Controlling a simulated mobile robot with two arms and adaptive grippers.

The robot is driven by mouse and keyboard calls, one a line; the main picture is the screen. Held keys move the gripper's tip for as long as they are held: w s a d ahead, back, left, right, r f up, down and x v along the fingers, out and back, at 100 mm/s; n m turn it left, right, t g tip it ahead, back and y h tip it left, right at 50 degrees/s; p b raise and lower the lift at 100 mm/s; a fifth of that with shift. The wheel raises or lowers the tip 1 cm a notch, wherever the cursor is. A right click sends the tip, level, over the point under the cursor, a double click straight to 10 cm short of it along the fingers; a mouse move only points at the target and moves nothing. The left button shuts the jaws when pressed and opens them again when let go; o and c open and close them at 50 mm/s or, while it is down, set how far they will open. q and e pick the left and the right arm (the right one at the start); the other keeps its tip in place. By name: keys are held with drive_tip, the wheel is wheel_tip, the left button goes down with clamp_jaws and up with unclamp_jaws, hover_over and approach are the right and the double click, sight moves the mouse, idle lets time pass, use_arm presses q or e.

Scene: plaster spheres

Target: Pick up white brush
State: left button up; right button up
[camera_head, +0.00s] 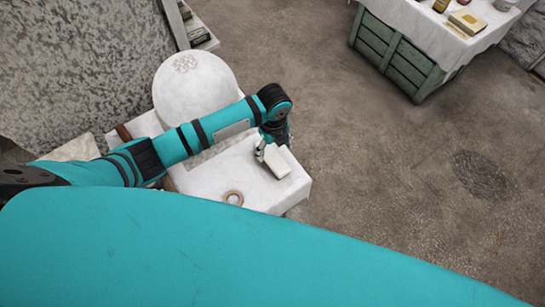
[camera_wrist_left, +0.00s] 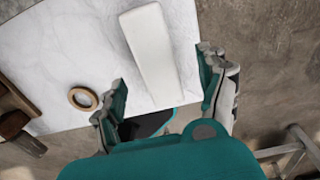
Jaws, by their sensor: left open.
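A pale, smooth oblong block, which I take for the white brush (camera_head: 278,160), lies near the right end of a white-topped table (camera_head: 205,182). In the left wrist view the white brush (camera_wrist_left: 150,52) lies lengthwise on the marbled top, its near end toward the gap between my fingers. No bristles show. My left gripper (camera_head: 264,150) is just above and beside it in the head view. In the left wrist view my left gripper (camera_wrist_left: 161,72) is open and empty, fingers on either side of the gap. My right gripper is not in view.
A tan ring (camera_head: 233,198) lies on the tabletop; the ring also shows in the left wrist view (camera_wrist_left: 83,98). A large white sphere (camera_head: 195,85) stands behind my arm. A cloth-covered green cabinet (camera_head: 396,58) with small items stands at upper right. Floor between is clear.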

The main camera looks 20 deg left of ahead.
sight(272, 155)
use_arm(q)
drive_tip(key=shift+f, duration=0.3)
drive_tip(key=shift+s+f, duration=0.1)
drive_tip(key=shift+f, duration=0.2)
wheel_tip(272, 155, down, 4)
drive_tip(key=shift+s+a+r, duration=0.1)
drive_tip(key=shift+a+r, duration=0.05)
drive_tip(key=shift+f, duration=0.4)
drive_tip(key=c, duration=1.4)
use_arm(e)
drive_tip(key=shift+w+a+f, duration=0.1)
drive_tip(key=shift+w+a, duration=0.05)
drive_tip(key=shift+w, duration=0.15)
